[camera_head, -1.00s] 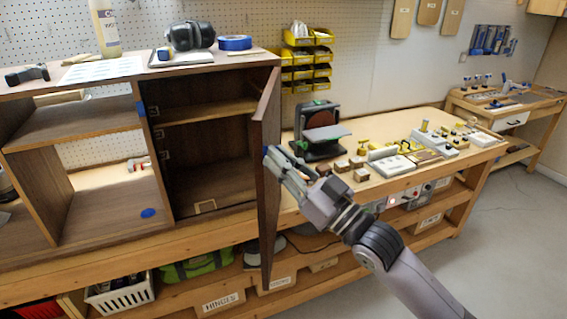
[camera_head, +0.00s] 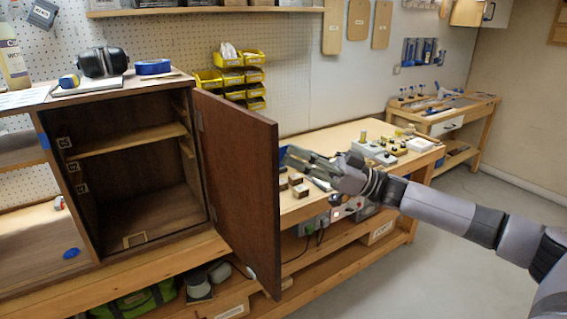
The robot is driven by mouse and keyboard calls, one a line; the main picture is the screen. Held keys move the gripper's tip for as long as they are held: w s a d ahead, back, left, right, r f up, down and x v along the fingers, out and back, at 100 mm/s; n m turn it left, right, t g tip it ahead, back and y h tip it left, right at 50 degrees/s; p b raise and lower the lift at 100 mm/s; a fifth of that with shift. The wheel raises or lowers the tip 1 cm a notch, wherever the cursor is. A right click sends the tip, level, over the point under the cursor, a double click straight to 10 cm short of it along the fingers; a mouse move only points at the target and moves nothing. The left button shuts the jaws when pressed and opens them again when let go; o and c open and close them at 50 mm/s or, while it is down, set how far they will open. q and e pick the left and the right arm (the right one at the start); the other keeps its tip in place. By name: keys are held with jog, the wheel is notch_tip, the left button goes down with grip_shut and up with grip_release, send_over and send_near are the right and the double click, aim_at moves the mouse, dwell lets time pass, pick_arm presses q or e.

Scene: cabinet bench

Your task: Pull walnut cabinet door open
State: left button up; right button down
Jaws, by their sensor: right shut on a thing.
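The walnut cabinet door (camera_head: 238,185) stands wide open, hinged on the right side of the cabinet's compartment, with its inner face toward me. My right gripper (camera_head: 290,158) comes in from the right and is shut at the door's free edge. Its fingertips are partly hidden by the edge. The door's outer face and any handle on it are hidden. My left gripper is not in view.
Small wooden blocks (camera_head: 300,190) and a grey fixture (camera_head: 373,151) lie on the bench right of the door. Earmuffs (camera_head: 103,62) and blue tape (camera_head: 153,67) sit on the cabinet top. The floor (camera_head: 440,265) at the right is clear.

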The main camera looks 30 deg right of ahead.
jog(key=shift+w+d+r, duration=0.2)
jog(key=shift+d, duration=0.45)
jog(key=shift+w+d+r, duration=0.15)
jog(key=shift+d, duration=0.5)
jog(key=shift+w+d+r, duration=0.2)
jog(key=shift+d, duration=0.45)
jog(key=c, duration=1.9)
grip_release()
jog(key=shift+w+a, duration=0.1)
jog(key=shift+o, duration=0.3)
jog(key=shift+w+a+f, duration=0.15)
jog(key=shift+w+a, duration=0.1)
jog(key=shift+w, duration=0.2)
jog(key=shift+s, duration=0.15)
jog(key=v, duration=1.2)
jog(key=shift+f, duration=0.25)
jog(key=shift+s+a, duration=0.1)
jog(key=shift+s, duration=0.1)
